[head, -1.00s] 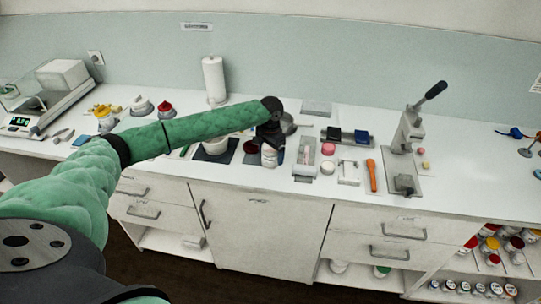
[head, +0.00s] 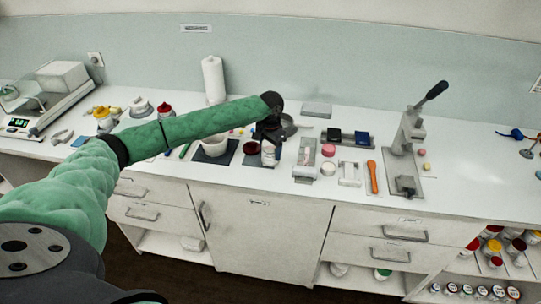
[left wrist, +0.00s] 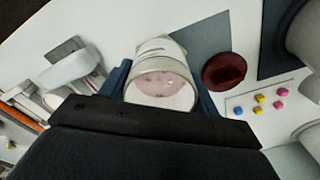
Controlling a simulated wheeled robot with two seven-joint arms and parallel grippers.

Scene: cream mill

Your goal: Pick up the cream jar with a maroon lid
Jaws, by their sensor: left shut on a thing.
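My left gripper (head: 268,133) is shut on a white jar (head: 268,154) at the middle of the counter. In the left wrist view the jar (left wrist: 160,84) sits between the two dark blue fingers, with a pinkish round face towards the camera. I cannot tell whether it is clear of the counter. A maroon lid-like disc (left wrist: 224,72) with a raised bar lies beside the jar, apart from it, partly on a grey mat. It also shows in the head view (head: 251,147), just left of the jar. My right gripper is not in view.
A white bowl (head: 214,146) on a dark mat stands left of the jar. A lever press (head: 408,140) stands farther right. The counter's far right is mostly clear.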

